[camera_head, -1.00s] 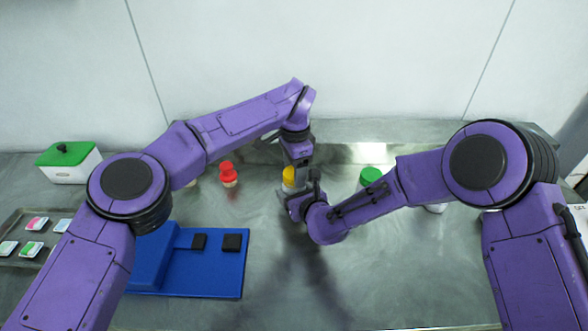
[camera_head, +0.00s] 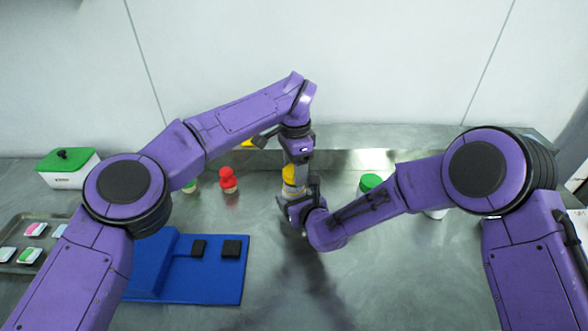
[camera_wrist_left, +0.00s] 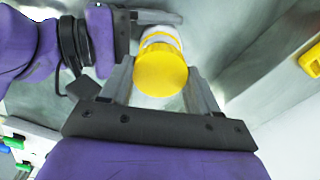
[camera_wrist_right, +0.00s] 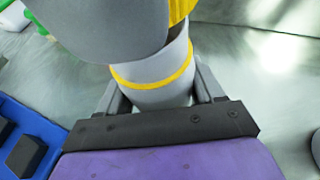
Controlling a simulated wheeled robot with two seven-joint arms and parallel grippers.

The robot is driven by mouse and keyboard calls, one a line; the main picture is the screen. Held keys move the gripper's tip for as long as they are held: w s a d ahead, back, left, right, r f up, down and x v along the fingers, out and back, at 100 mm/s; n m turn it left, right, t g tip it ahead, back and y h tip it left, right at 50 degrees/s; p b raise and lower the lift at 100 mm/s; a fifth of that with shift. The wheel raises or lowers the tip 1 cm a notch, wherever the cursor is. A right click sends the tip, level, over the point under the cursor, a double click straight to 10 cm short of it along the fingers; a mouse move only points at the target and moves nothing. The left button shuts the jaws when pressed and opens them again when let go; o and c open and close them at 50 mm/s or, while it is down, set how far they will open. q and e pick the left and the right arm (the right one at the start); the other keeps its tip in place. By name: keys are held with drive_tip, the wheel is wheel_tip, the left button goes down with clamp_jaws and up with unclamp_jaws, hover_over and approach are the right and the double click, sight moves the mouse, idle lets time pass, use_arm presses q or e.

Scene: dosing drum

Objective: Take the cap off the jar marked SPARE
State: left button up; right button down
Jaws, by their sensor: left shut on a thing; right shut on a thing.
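A jar with a yellow cap (camera_head: 289,172) stands near the middle of the counter. Its pale body (camera_wrist_right: 155,75) has a yellow band, and no marking on it is readable. My left gripper (camera_wrist_left: 160,80) is shut on the yellow cap from above; the cap's round top (camera_wrist_left: 160,73) shows between its fingers. My right gripper (camera_wrist_right: 155,95) is shut around the jar's body below the cap. A left finger hides most of the cap in the right wrist view, and I cannot tell whether cap and body are apart.
A red-capped jar (camera_head: 228,180) stands left, a green-capped jar (camera_head: 370,182) right. A yellow thing (camera_head: 247,142) shows behind my left arm. A blue stand (camera_head: 200,285), a tray (camera_head: 50,220) and a green-lidded box (camera_head: 68,168) are at left. The front middle counter is clear.

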use_arm(q)
wheel_tip(320, 180, up, 4)
drive_tip(key=shift+f, duration=0.25)
use_arm(e)
drive_tip(key=shift+c, duration=0.4)
unclamp_jaws()
